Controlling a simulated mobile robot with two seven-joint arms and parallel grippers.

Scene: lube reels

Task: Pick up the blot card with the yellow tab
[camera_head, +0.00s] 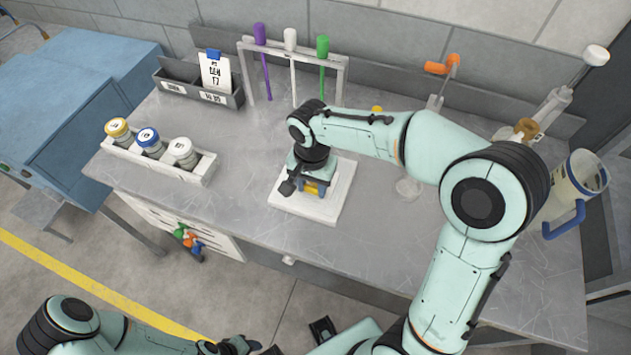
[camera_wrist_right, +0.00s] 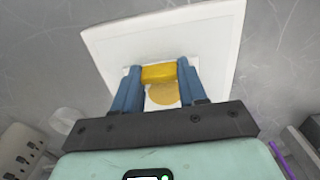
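The blot card (camera_wrist_right: 150,104) is a small white card with a yellow tab (camera_wrist_right: 158,73) and a tan round spot. It lies over a larger white square pad (camera_wrist_right: 215,30), which also shows in the head view (camera_head: 322,208) on the bench. My right gripper (camera_wrist_right: 159,76) points down at the pad, with its blue fingers on either side of the yellow tab. The tab fills the gap and both fingers appear to touch it. In the head view, the right gripper (camera_head: 313,190) hides most of the card. My left gripper (camera_head: 238,346) is low at the bottom edge, its fingers unclear.
A white rack (camera_head: 200,178) with several capped jars stands left of the pad. A grey card holder (camera_head: 240,98) and a stand (camera_head: 342,64) with purple, white and green handled tools are behind. Bare bench surrounds the pad.

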